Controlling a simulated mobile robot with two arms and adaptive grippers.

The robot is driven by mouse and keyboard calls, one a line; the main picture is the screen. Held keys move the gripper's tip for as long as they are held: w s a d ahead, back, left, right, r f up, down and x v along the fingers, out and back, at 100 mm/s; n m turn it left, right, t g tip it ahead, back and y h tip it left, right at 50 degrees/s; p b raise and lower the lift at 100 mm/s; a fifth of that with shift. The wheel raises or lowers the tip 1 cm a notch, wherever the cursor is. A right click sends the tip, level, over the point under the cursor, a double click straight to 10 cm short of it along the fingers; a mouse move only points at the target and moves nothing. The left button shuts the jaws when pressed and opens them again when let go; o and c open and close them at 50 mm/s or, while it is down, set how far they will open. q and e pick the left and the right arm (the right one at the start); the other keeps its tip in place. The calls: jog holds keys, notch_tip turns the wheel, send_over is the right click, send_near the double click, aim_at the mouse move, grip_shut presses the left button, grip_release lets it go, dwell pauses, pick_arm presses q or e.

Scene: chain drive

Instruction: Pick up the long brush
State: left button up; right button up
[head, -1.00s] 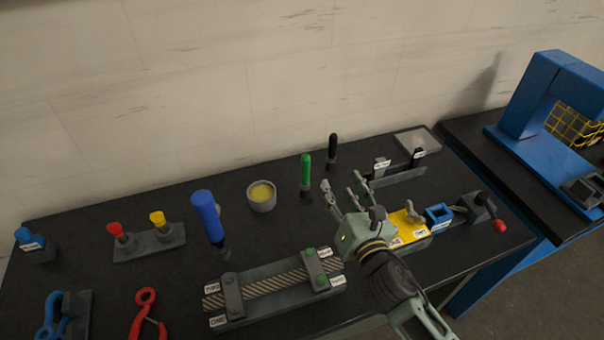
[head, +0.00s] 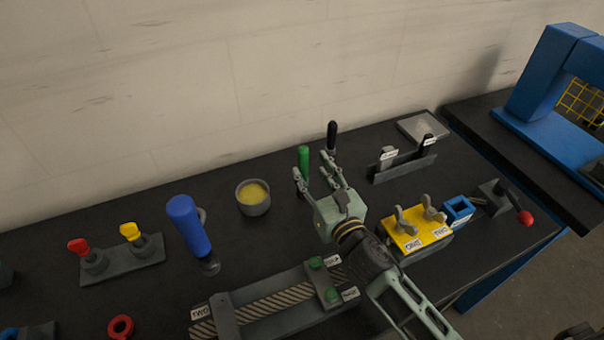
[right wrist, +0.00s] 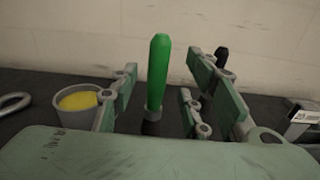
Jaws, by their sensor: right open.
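Several upright handled tools stand on the black bench; the pictures do not settle which is the long brush. The green-handled one (head: 304,160) stands just beyond my right gripper (head: 314,172). The right wrist view shows its green handle (right wrist: 158,75) upright between the spread fingers, with no clear contact. My right gripper is open and empty. A black-handled tool (head: 332,136) stands behind to the right, and partly behind a finger in the wrist view. A thick blue-handled one (head: 188,226) stands to the left. Their lower ends are dark and hard to make out. My left gripper is not in view.
A pot of yellow stuff (head: 253,197) stands left of the green handle. A yellow block with wing nuts (head: 416,232) and a blue square part (head: 457,210) lie to the right. The wall is behind.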

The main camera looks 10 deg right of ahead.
aim_at(305, 164)
jog(key=w, duration=0.2)
jog(key=w+a+p, duration=0.1)
jog(key=w, duration=0.2)
jog(key=shift+w+a, duration=0.1)
jog(key=shift+a, duration=0.05)
jog(key=shift+c, duration=0.8)
grip_shut()
